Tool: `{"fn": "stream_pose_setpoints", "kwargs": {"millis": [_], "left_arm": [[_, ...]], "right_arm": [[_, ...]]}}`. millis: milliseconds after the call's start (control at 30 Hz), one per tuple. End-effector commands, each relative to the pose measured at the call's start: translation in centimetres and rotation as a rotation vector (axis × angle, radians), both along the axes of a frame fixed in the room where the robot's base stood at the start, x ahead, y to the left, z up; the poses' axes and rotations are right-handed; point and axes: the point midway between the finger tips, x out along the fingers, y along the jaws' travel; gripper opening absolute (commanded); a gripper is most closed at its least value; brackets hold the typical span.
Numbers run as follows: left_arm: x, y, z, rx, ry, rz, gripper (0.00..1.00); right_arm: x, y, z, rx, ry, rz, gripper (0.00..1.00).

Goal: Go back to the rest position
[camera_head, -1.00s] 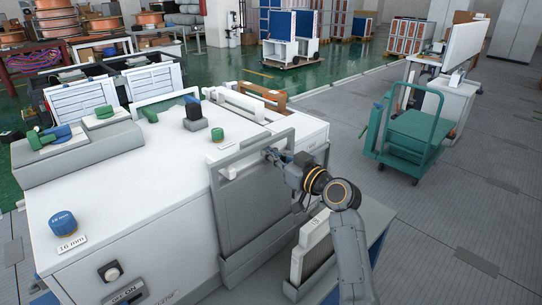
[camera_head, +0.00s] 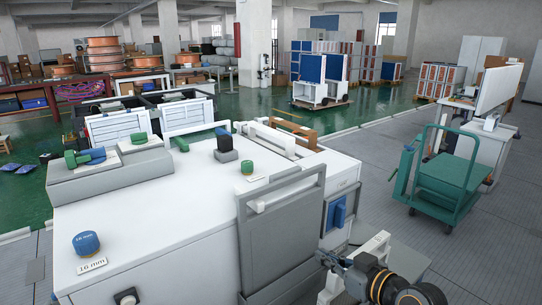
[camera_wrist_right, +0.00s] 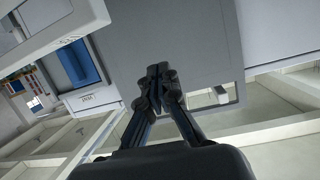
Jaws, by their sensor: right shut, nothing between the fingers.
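My right gripper (camera_head: 328,262) is at the lower right of the head view, in front of the white machine and just right of the grey panel (camera_head: 275,235) with its frame-like handle. In the right wrist view the fingers (camera_wrist_right: 158,72) are together with nothing between them. A grey panel with a rectangular opening (camera_wrist_right: 190,35) lies beyond the fingertips there. I cannot tell whether the fingers touch it. My left gripper is not in view.
The white machine (camera_head: 150,235) fills the lower left and middle. It carries blue and green knobs (camera_head: 86,243) and a blue part (camera_head: 340,212) on its right side. A green cart (camera_head: 447,180) stands at the right. Grey floor (camera_head: 480,260) is free there.

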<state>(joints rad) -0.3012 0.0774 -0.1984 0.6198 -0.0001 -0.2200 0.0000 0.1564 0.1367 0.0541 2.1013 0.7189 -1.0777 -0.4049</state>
Motion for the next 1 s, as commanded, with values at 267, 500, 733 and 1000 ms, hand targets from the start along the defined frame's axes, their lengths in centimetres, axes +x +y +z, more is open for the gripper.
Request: {"fn": "stream_pose_setpoints", "kwargs": {"millis": [267, 500, 733, 1000], "left_arm": [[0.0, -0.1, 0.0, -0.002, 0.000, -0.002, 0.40], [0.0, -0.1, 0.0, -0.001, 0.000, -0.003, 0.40], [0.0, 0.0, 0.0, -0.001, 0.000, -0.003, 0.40], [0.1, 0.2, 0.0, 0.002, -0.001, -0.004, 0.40]], "right_arm": [[-13.6, -0.8, -15.0, -0.202, 0.476, -0.112, 0.00], [-22.4, -2.5, -19.6, -0.304, 0.715, -0.215, 0.00], [-29.4, -4.2, -21.4, -0.378, 0.884, -0.311, 0.00], [-29.2, -4.3, -27.0, -0.399, 0.933, -0.326, 0.00]]}}
